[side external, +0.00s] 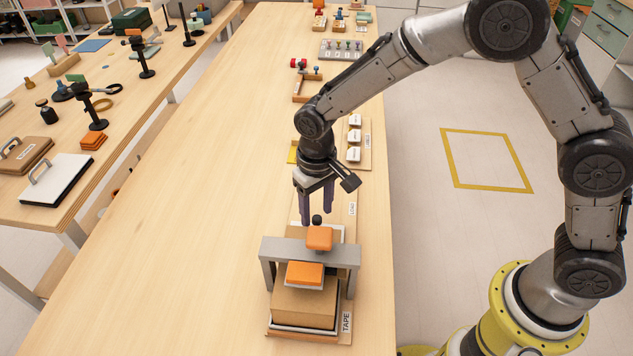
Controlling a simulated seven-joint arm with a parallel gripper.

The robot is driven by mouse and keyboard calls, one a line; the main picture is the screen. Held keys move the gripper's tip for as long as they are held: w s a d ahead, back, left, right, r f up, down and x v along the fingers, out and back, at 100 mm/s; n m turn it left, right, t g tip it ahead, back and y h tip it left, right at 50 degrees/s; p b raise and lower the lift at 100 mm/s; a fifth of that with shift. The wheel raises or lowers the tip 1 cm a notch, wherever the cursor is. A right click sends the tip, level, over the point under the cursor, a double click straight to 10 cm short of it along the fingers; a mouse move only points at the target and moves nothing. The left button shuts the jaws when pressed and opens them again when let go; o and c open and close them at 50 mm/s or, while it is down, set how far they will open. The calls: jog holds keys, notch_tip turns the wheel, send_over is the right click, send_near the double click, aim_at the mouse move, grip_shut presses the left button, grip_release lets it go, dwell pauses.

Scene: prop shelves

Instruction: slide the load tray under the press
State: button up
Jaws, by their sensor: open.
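The press is a grey bridge frame (268,252) at the front of the table, on a board labelled TAPE (346,322).
White blocks (354,137) on a board, a wooden tray (308,88) and a rack of small items (341,49) line the table's right side farther back. The table's left half is clear. A second table (120,110) with several props stands at left.

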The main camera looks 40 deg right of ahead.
notch_tip(320, 180, up, 12)
dwell(0.4)
jog(key=shift+d, duration=0.1)
jog(key=s+d+r+m+t, duration=0.1)
jog(key=s+d+r+t, duration=0.1)
jog(key=s+d+r, duration=0.35)
jog(key=s+d+r+m+t, duration=0.1)
jog(key=s+d+r+t, duration=0.1)
jog(key=d+r, duration=0.5)
jog(key=s+d+f+n, duration=0.1)
jog(key=s+d+f, duration=0.1)
jog(key=s, duration=0.6)
jog(key=s+d+f+n+t, duration=0.1)
jog(key=s+d+f, duration=0.1)
jog(key=s, duration=0.6)
jog(key=shift+s+d+f+t, duration=0.15)
jog(key=shift+s+d+t, duration=0.15)
jog(key=shift+d, duration=0.15)
